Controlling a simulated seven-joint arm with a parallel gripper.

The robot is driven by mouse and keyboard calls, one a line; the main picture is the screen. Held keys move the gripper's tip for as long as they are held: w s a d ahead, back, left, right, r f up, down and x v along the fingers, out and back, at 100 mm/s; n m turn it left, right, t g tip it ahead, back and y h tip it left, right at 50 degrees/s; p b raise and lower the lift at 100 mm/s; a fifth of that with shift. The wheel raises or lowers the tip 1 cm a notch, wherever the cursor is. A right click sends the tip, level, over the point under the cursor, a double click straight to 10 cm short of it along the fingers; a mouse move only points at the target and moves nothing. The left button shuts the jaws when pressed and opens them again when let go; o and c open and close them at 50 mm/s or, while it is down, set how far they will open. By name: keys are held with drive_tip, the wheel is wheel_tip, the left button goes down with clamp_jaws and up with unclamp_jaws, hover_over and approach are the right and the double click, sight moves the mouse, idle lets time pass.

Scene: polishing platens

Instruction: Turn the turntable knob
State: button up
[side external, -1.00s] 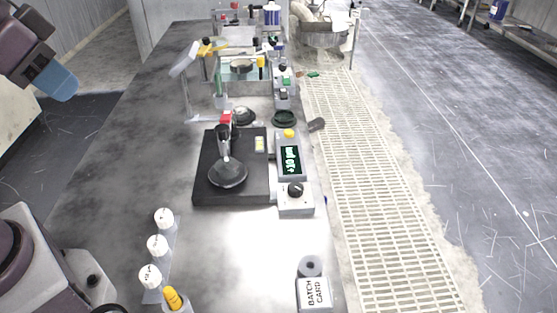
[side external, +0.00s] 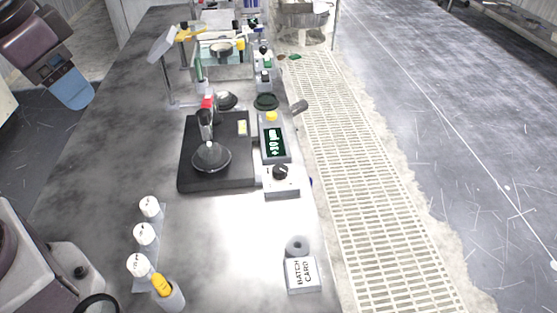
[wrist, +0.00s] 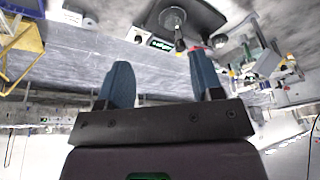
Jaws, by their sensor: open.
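The turntable is a black square base (side external: 238,165) with a dark round platen (side external: 211,158) on the bench. My gripper (side external: 74,100) hangs at the upper left, well apart from the knob. In the wrist view my gripper (wrist: 159,68) shows two blue fingers spread apart with nothing between them. The platen (wrist: 196,12) and display (wrist: 160,44) appear beyond the fingers there.
Several white-capped bottles (side external: 144,234) and a yellow-topped holder (side external: 168,293) stand at the front left. A yellow-armed stand (side external: 190,34) and other gear fill the back. The bench left of the turntable is clear.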

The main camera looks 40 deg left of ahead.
drive_tip(key=w+d+f+g, duration=0.1)
drive_tip(key=w+d+f, duration=0.2)
drive_tip(key=w, duration=0.4)
drive_tip(key=w+d+f+g, duration=0.2)
drive_tip(key=w+d+f, duration=0.1)
drive_tip(key=w, duration=0.3)
drive_tip(key=n, duration=0.7)
approach(280, 169)
wheel_tip(280, 169, down, 10)
drive_tip(key=shift+w+r, duration=0.1)
drive_tip(key=shift+r, duration=0.05)
drive_tip(key=c, duration=0.9)
